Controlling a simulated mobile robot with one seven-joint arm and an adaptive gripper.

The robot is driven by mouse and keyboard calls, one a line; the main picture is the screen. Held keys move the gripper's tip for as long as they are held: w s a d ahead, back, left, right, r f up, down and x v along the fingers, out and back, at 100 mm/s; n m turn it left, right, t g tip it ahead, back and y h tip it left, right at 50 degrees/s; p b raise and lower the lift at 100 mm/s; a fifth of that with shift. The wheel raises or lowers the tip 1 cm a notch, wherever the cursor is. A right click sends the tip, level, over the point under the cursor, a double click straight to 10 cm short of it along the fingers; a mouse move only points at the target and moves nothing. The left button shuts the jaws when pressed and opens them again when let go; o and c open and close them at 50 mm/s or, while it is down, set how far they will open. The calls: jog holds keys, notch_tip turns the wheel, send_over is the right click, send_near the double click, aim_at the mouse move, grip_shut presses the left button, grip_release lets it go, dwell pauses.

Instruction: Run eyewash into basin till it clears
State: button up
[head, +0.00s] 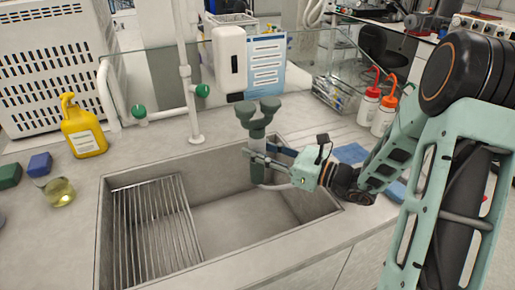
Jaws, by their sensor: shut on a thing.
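The eyewash (258,116) is a grey-green handheld unit with two round heads on top. It stands upright over the right part of the sunken basin (112,225). My gripper (262,168) reaches in from the right and is shut on the eyewash body below the heads. Its fingers partly hide that body. No water stream shows at the heads, and their openings are too small to make out. A metal rack (158,228) of parallel bars covers the left part of the basin. The basin's right rear corner is partly hidden behind my gripper.
Wash bottles (385,118) stand at the right rear, near my arm. A glass panel runs behind.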

aim_at(257, 166)
jog(key=shift+f+b, duration=2.1)
jog(key=shift+f, duration=0.8)
jog(key=shift+o, duration=1.1)
grip_shut()
dwell(2.0)
jog(key=shift+o, duration=0.4)
grip_release()
jog(key=shift+c, duration=1.3)
